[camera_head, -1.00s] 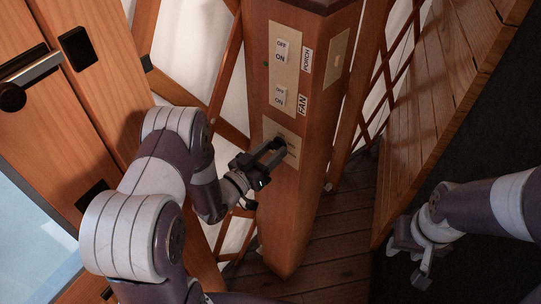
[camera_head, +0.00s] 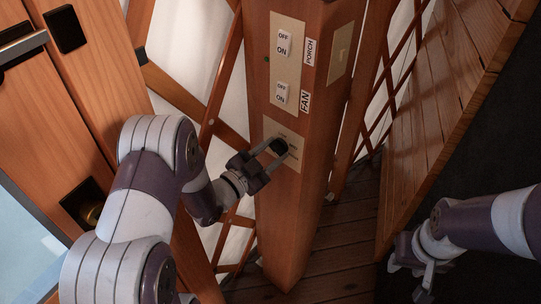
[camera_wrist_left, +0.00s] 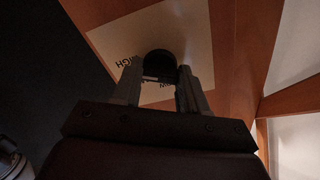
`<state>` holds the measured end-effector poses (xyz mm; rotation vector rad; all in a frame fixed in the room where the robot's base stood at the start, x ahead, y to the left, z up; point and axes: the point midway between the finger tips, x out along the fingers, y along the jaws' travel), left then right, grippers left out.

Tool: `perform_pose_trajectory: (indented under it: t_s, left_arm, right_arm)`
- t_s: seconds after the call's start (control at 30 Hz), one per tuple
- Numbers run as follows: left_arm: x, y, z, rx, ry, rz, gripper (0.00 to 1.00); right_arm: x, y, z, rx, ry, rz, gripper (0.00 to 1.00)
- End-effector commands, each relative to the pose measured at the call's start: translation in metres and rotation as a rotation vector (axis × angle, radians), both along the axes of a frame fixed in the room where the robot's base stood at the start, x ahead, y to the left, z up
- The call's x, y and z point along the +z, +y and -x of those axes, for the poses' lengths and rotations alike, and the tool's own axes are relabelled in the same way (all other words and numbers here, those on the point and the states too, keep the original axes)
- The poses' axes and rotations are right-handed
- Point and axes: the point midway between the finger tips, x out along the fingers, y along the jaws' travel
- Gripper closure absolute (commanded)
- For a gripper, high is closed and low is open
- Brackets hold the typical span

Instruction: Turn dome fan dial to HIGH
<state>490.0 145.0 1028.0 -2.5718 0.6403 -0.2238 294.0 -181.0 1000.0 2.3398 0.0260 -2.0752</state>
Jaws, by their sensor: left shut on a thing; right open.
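The fan dial (camera_head: 279,147) is a dark round knob on a beige plate (camera_head: 294,140) low on the wooden post, beneath the FAN label (camera_head: 305,102). In the left wrist view the dial (camera_wrist_left: 160,64) sits between the fingers, on the plate (camera_wrist_left: 190,30) with HIGH printed to its left. Other lettering is partly hidden by the fingers, and I cannot tell the dial's setting. My left gripper (camera_head: 273,155) is shut on the dial, one finger on each side; it also shows in the left wrist view (camera_wrist_left: 159,88). My right gripper (camera_head: 425,280) is open and empty at the lower right.
The post (camera_head: 290,210) also carries a PORCH switch (camera_head: 284,43) and a FAN switch (camera_head: 280,93) above the dial. A wooden door (camera_head: 90,110) stands at left, lattice (camera_head: 215,100) behind. A slatted wooden surface (camera_head: 430,120) is at right.

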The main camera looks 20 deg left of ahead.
Motion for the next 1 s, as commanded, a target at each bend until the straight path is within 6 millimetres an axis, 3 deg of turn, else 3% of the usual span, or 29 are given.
perform_pose_trajectory:
  t_s: [0.03,0.57,0.6,0.67,1.0]
  left_arm:
    - [0.0085,0.0009,-0.0037,0.001,-0.03,-0.008,0.88]
    - [0.0091,0.0006,-0.0035,0.0,-0.038,-0.026,0.88]
    - [0.0091,0.0006,-0.0035,0.0,-0.038,-0.026,0.48]
    - [0.0091,0.0005,-0.0036,0.0,-0.038,-0.026,0.32]
    - [0.003,0.0018,0.0011,0.0,-0.022,-0.026,0.32]
  right_arm:
    - [-0.0006,0.0,-0.0001,0.0,0.0,0.0,0.57]
    - [-0.0013,0.0,-0.0001,0.0,0.0,0.0,0.57]
    - [-0.0013,0.0,-0.0001,0.0,0.0,0.0,0.57]
    - [-0.0013,0.0,-0.0001,0.0,0.0,0.0,0.57]
    - [-0.0028,0.0,0.0,0.0,0.0,0.0,0.57]
